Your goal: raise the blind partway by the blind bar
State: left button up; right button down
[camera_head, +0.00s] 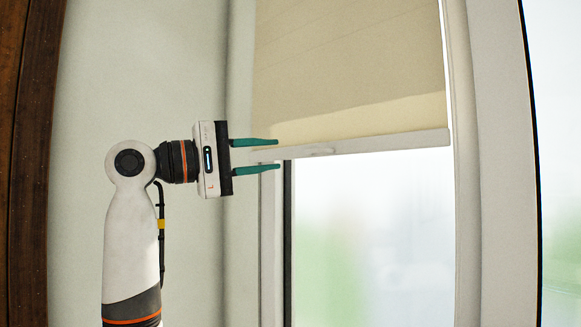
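The beige blind (350,60) hangs over the upper part of the window, and the glass below it is uncovered. The pale blind bar (385,142) runs along its lower edge, slightly higher at the right end in the picture. My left gripper (256,155) is at the bar's left end, with its two teal fingers apart, one above the other. The bar's left end lines up with the gap between the fingers. I see space between the fingers and cannot tell whether either touches the bar. My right gripper is out of view.
The window frame (503,180) stands to the right, with another bright pane (562,150) beyond it. A pale wall (90,120) is behind my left arm, and a dark wooden upright (32,160) stands at the far left. The space below the bar is clear.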

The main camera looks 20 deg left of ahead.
pick_arm(q)
jog(key=b+v, duration=0.1)
jog(key=v, duration=0.3)
jog(key=shift+s+a, duration=0.25)
jog(key=shift+s, duration=0.1)
jog(key=shift+w+f, duration=0.1)
